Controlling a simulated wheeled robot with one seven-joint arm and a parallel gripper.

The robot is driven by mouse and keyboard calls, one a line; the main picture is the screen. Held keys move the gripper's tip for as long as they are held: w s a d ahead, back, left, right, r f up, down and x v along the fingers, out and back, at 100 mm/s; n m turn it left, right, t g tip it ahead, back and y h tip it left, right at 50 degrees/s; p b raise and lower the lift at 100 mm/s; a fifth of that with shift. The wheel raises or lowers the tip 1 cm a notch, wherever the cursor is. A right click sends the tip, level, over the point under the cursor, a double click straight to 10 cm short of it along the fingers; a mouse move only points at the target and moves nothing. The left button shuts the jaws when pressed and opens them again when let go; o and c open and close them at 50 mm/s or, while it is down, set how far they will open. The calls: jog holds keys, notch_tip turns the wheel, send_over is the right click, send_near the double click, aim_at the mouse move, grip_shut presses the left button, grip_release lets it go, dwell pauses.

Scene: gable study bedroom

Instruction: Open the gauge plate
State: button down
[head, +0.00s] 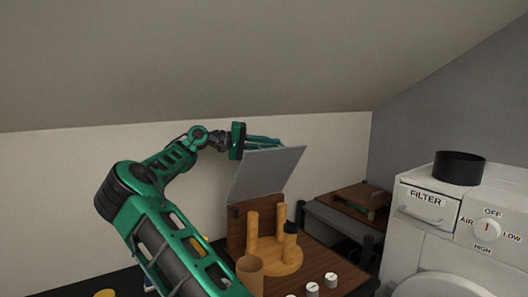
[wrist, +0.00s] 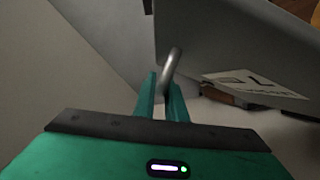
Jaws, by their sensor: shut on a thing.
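The gauge plate seems to be the flat grey panel (head: 266,174), standing steeply tilted above a brown wooden part at the back of the counter. My gripper (head: 264,142) is at its top edge, reaching in from the left. In the wrist view, the two green fingers (wrist: 161,97) are closed around a curved metal handle (wrist: 172,63). The handle stands in front of a large grey surface (wrist: 215,45), which looks like the panel. Where the handle joins it is hard to see.
A round wooden stand (head: 279,263) with upright pegs sits below the panel, beside a tan cup (head: 250,270) and white knobs (head: 313,290). A white appliance (head: 450,220) with a black pot (head: 459,167) stands at right. The sloped ceiling (head: 230,60) hangs above my arm.

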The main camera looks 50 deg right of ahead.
jog(key=shift+n+h, duration=0.3)
jog(key=shift+n, duration=0.5)
jog(key=shift+w+a, duration=0.1)
jog(key=shift+w, duration=2)
jog(key=c, duration=1.8)
grip_release()
jog(key=shift+c, duration=0.2)
jog(key=shift+r, duration=0.1)
jog(key=v, duration=0.7)
jog(key=shift+w+a, duration=0.2)
jog(key=shift+w, duration=0.15)
